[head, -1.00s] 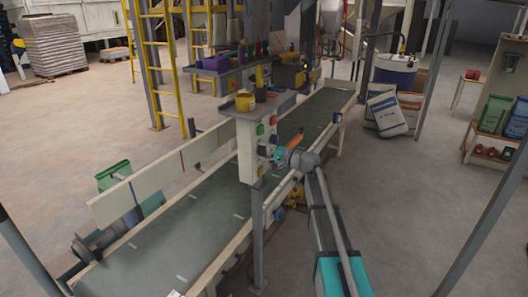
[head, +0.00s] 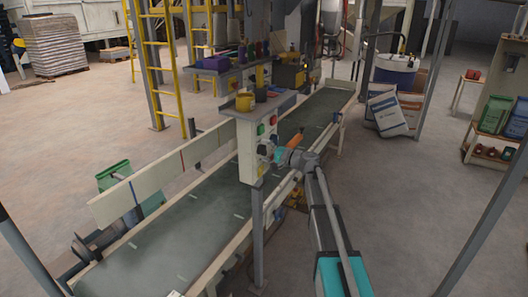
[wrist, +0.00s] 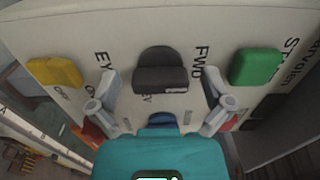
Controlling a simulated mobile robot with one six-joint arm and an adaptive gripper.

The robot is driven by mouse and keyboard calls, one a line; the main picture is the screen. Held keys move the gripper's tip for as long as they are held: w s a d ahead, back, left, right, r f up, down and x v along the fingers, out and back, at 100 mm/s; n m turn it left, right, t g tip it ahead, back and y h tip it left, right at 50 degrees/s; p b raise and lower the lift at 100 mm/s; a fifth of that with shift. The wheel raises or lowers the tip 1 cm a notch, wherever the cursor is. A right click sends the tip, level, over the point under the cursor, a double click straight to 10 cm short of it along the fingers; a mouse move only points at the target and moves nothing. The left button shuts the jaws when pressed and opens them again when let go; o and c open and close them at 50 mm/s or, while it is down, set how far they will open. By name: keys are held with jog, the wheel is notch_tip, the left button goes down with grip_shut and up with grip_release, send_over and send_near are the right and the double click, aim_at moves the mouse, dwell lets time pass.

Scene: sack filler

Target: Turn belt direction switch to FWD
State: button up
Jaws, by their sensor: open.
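The belt direction switch is a black knob (wrist: 161,72) on the cream control panel (wrist: 225,25), centred in the wrist view. The FWD label (wrist: 200,62) is printed to its right; a partly covered label ending in V lies below it. Which way the knob points is unclear. My gripper (wrist: 160,80) is open, with one finger on each side of the knob; contact cannot be told.
A green button (wrist: 256,67) is right of the right finger and a yellow one (wrist: 55,71) left of the left finger. A blue control (wrist: 161,119) and red ones are partly hidden below. The conveyor belt (head: 185,235) runs behind the panel.

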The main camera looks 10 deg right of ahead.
jog(key=shift+d, duration=0.1)
jog(key=v, duration=1.1)
jog(key=shift+s+d, duration=0.25)
jog(key=shift+d, duration=0.05)
jog(key=s+a+f+n+g+h+p, duration=0.2)
jog(key=s+a+f+g+h, duration=0.15)
jog(key=s, duration=0.35)
jog(key=s+a+f+n+g+h+p, duration=0.2)
jog(key=s+a+f+g, duration=0.1)
jog(key=s+a+f, duration=0.3)
jog(key=s+d+f+n+g+h+p, duration=0.1)
jog(key=s+d+g+h, duration=0.1)
jog(key=s, duration=0.6)
jog(key=s+d+f+n+g+h+p, duration=0.1)
jog(key=s+d+n+g+h+p, duration=0.1)
jog(key=s+d+h, duration=0.2)
jog(key=s+h, duration=0.3)
jog(key=s, duration=0.2)
jog(key=shift+s, duration=0.1)
dwell(0.9)
